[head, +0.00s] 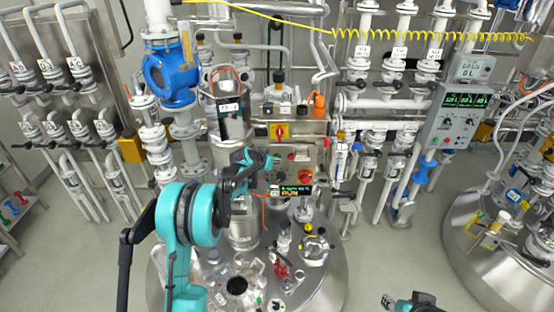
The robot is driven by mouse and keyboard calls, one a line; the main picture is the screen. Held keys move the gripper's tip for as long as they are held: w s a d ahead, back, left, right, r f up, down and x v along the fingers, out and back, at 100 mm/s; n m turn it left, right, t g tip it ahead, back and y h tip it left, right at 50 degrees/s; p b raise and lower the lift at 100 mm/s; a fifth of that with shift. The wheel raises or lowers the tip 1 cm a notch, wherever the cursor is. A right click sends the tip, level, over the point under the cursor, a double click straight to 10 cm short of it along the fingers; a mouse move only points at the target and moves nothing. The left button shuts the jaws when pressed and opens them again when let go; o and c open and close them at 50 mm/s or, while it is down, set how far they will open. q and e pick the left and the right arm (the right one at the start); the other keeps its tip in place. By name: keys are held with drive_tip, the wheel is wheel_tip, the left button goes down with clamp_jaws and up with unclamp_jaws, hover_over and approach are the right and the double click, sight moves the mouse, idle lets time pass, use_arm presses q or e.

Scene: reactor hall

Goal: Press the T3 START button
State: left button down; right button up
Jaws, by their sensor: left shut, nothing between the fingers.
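A grey control box (297,148) stands behind the steel vessel, with a small red button or lamp (291,156) and a larger red knob (305,176) on its face. My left gripper (275,161) is shut and empty, its tip in front of the left part of this box. I cannot tell whether it touches the box. The gripper hides part of the face, and I cannot make out a START button or its lettering. My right gripper (388,301) shows only in part at the bottom edge, far from the box; its finger state is unclear.
A red-and-yellow switch (279,131) sits above the box face, and a lit display (291,190) below it. The steel vessel lid (325,275) carries several fittings. A blue valve (170,78) and white pipes stand behind. Clear floor (405,255) lies right of the vessel.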

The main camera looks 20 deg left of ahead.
idle(0.4)
use_arm(q)
drive_tip(key=shift+s+d+b, duration=0.25)
drive_tip(key=shift+s+b, duration=0.05)
drive_tip(key=shift+s, duration=0.45)
drive_tip(key=shift+s+d+b, duration=0.15)
drive_tip(key=shift+s+d, duration=0.1)
drive_tip(key=shift+s, duration=0.55)
drive_tip(key=shift+s+d+b, duration=0.2)
drive_tip(key=shift+s, duration=0.6)
drive_tip(key=shift+s+d+b, duration=0.15)
drive_tip(key=shift+s+d, duration=0.1)
drive_tip(key=shift+s, duration=0.55)
